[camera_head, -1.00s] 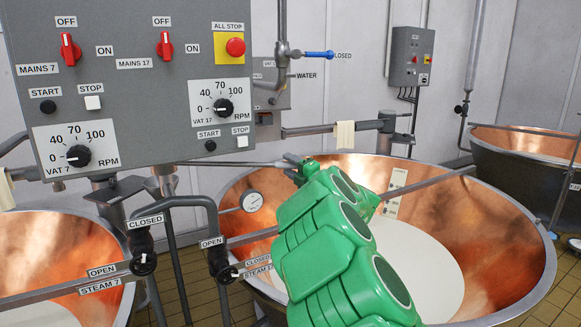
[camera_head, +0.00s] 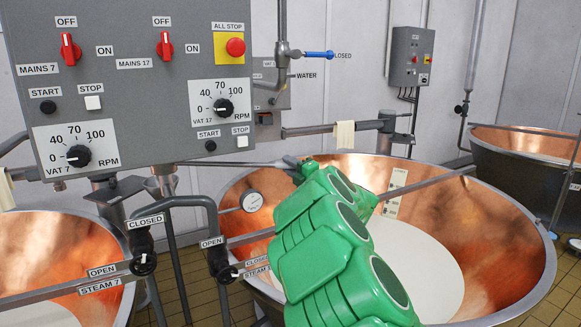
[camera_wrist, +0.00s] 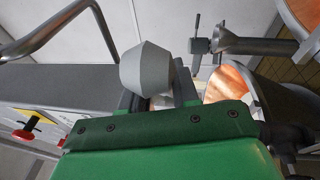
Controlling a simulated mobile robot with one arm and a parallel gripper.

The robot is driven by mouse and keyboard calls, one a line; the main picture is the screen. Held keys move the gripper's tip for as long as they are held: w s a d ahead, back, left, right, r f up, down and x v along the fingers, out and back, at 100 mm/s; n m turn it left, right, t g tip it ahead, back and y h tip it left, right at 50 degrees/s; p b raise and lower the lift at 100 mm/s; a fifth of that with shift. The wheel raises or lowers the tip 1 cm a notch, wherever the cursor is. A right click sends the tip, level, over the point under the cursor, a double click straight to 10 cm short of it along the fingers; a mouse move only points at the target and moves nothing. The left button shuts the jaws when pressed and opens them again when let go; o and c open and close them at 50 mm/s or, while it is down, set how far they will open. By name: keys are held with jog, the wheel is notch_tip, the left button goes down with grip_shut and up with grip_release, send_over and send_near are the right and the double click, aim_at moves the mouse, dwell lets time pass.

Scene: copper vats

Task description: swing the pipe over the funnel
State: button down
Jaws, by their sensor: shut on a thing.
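A thin grey pipe (camera_head: 235,163) runs roughly level from under the control panel to my gripper (camera_head: 293,163) over the vat's back left rim. My green arm hides much of the grip. In the wrist view a grey faceted knob (camera_wrist: 147,68) stands at the dark fingers of my gripper (camera_wrist: 158,92). The gripper is shut on what looks like the pipe's end or its knob. A small grey funnel (camera_head: 163,186) shows just below the panel, left of the gripper. The pipe's left end is near the funnel in the picture; I cannot tell whether it lies over it.
The control panel (camera_head: 130,85) hangs close at upper left. A copper vat (camera_head: 500,235) holding white liquid lies under my arm; another copper vat (camera_head: 60,245) is at lower left. Steam pipes with valves (camera_head: 143,263) stand between them. A third vat (camera_head: 530,140) is at far right.

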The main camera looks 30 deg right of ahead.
jog(key=shift+s+a+f+m+h, duration=0.15)
jog(key=shift+s+a+h, duration=0.1)
jog(key=shift+s+a, duration=0.25)
jog(key=shift+s+a+f+m+h, duration=0.15)
jog(key=shift+s+a+h, duration=0.15)
jog(key=shift+a, duration=0.3)
jog(key=s+a+r+m+h, duration=0.1)
jog(key=s+a+m+h, duration=0.2)
jog(key=s+a+h, duration=0.3)
jog(key=shift+s+a+r+m+t, duration=0.3)
jog(key=shift+s+a, duration=1.1)
jog(key=shift+s, duration=0.45)
jog(key=shift+f, duration=0.1)
jog(key=c, duration=0.9)
grip_release()
jog(key=shift+f, duration=0.1)
jog(key=shift+c, duration=0.2)
jog(key=shift+f, duration=0.15)
jog(key=shift+f, duration=0.1)
jog(key=shift+d, duration=0.15)
